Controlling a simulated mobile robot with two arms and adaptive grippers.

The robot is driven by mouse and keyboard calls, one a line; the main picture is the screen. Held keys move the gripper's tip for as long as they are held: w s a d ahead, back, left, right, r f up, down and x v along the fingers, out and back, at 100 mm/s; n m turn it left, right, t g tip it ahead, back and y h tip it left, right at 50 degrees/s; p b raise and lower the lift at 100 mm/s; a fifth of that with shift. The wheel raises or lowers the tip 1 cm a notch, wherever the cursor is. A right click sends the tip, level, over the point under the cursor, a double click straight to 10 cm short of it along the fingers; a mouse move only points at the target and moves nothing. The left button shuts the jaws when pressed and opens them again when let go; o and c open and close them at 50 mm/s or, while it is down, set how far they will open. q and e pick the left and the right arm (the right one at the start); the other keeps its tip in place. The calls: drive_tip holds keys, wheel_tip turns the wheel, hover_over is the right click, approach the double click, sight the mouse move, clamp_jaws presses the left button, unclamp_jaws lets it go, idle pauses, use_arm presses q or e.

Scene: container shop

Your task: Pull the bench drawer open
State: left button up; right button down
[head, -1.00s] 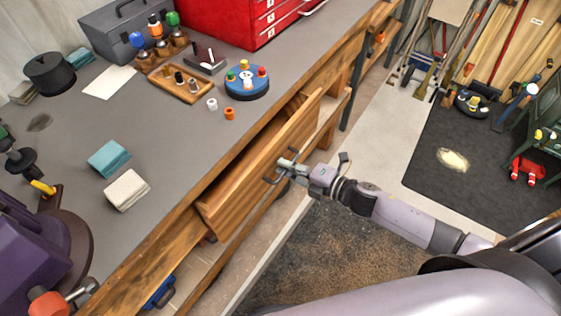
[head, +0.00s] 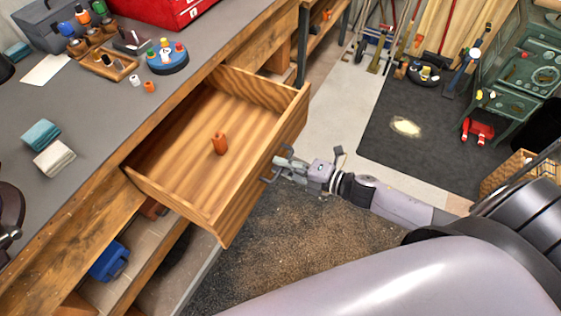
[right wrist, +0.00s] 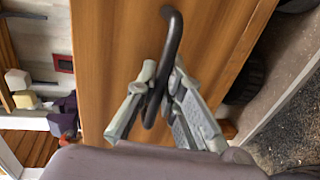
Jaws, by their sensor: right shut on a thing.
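The wooden bench drawer (head: 272,150) stands well out from the bench in the head view, its inside in sight. An orange cylindrical piece (head: 219,144) stands on the drawer floor. My right gripper (head: 285,166) is at the outside of the drawer front, shut on the dark bar handle (head: 268,177). In the right wrist view the gripper fingers (right wrist: 154,92) sit on both sides of the handle (right wrist: 170,45), against the wooden drawer front (right wrist: 115,50). My left gripper is not in view.
The grey bench top (head: 80,105) holds folded cloths (head: 47,145), a blue round holder (head: 167,60) and a red toolbox (head: 160,8). A blue object (head: 109,261) sits on the shelf below. Brown floor matting (head: 300,235) lies in front of the drawer.

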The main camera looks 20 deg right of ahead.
drive_tip(key=shift+s+d, duration=0.3)
drive_tip(key=shift+s, duration=0.1)
drive_tip(key=c, duration=2)
unclamp_jaws()
drive_tip(key=shift+o, duration=0.2)
drive_tip(key=v, duration=1.2)
drive_tip(key=shift+f, duration=0.1)
